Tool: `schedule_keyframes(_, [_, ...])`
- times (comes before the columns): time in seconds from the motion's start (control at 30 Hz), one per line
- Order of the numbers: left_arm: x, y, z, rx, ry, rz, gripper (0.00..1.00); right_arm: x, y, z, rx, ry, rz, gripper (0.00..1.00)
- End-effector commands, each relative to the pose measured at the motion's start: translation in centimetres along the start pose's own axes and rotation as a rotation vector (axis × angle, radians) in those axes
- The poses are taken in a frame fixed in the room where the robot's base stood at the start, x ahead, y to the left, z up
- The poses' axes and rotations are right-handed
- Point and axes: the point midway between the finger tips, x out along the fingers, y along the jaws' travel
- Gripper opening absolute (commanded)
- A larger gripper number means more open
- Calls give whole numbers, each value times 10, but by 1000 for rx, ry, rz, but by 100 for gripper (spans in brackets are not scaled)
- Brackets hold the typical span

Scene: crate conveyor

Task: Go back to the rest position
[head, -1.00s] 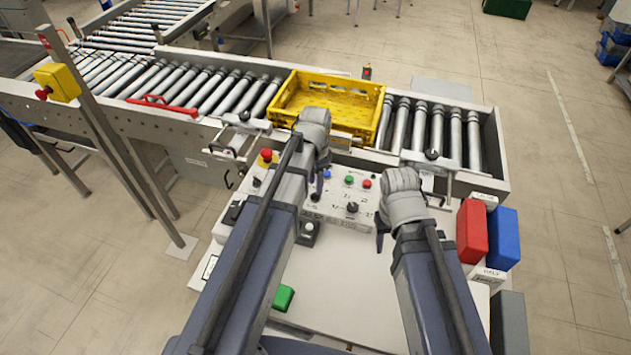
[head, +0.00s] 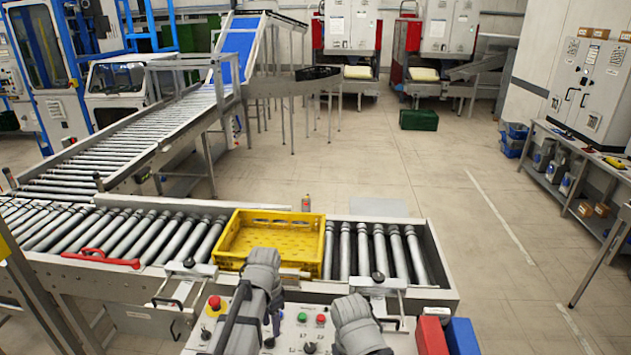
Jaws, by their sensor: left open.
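My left gripper (head: 273,322) hangs over the control panel (head: 297,335), in front of the yellow crate (head: 321,248). It is open, and nothing shows in it. My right gripper (head: 347,336) is at the bottom of the view, right of the left one and over the panel's right side. Its fingers are mostly hidden by its own wrist, so I cannot tell whether it is open or shut. The crate looks empty and sits on the roller conveyor (head: 345,250). My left wrist covers part of the crate's near wall.
The panel carries a red emergency button (head: 215,303) and small green and red buttons. A red block (head: 431,337) and a blue block (head: 463,337) stand at its right. Open floor (head: 420,180) lies beyond.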

Motion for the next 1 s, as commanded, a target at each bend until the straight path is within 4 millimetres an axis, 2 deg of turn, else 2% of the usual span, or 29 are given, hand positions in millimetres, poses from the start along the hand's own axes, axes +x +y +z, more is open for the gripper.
schedule_keyframes(0.03, [14, 25, 4, -30, -9, -3, 44, 14, -1, -1, -1, 0, 0, 50])
schedule_keyframes(0.2, [41, 99, 14, -218, -46, -30, 44, 42, -4, -2, -2, 0, 1, 50])
schedule_keyframes(0.3, [52, 131, 22, -316, -58, -50, 44, 52, -5, -3, -3, 0, 1, 50])
schedule_keyframes(0.4, [58, 150, 28, -387, -65, -66, 44, 59, -5, -3, -4, 0, 1, 50])
schedule_keyframes(0.53, [60, 160, 31, -433, -69, -76, 44, 61, -6, -4, -4, 0, 1, 50])
schedule_keyframes(1.0, [58, 160, 30, -439, -69, -76, 44, 60, -6, -4, -4, 0, 1, 50])
